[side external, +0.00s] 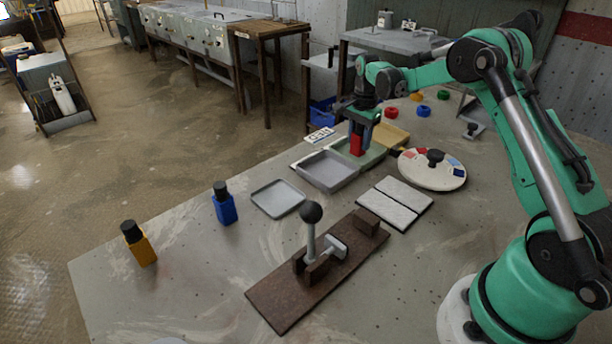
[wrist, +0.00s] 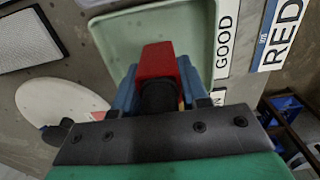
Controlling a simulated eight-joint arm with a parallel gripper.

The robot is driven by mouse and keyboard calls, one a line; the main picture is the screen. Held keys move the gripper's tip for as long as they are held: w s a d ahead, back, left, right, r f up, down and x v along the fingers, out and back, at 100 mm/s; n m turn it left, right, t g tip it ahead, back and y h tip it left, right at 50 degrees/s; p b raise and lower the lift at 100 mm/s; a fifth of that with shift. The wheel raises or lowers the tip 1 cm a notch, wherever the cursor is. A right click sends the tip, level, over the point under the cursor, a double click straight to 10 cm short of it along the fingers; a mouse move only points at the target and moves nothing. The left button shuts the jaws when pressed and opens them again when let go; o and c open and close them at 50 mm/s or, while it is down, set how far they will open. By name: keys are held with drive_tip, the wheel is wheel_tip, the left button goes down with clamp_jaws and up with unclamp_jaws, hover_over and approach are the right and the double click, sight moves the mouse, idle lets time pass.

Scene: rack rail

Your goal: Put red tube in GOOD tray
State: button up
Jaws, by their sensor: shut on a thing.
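My gripper (side external: 361,122) is shut on the red tube (side external: 357,147), which hangs upright, red end down. In the side external view the tube is over the pale green tray (side external: 375,158). In the wrist view the red tube (wrist: 157,62) sits between the blue fingers, in front of the same green tray (wrist: 118,45). A card reading GOOD (wrist: 225,38) lies along that tray's edge. I cannot tell whether the tube touches the tray floor.
A grey tray (side external: 330,172) and a tan tray (side external: 393,137) flank the green one. A white round dial (side external: 432,178) stands to the right. A lever (side external: 311,215) on a brown board, a blue bottle (side external: 225,207) and a yellow bottle (side external: 140,247) stand nearer the camera.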

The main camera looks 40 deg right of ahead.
drive_tip(key=shift+f, duration=0.2)
drive_tip(key=o, duration=1.1)
drive_tip(key=shift+o, duration=0.2)
drive_tip(key=shift+r, duration=4)
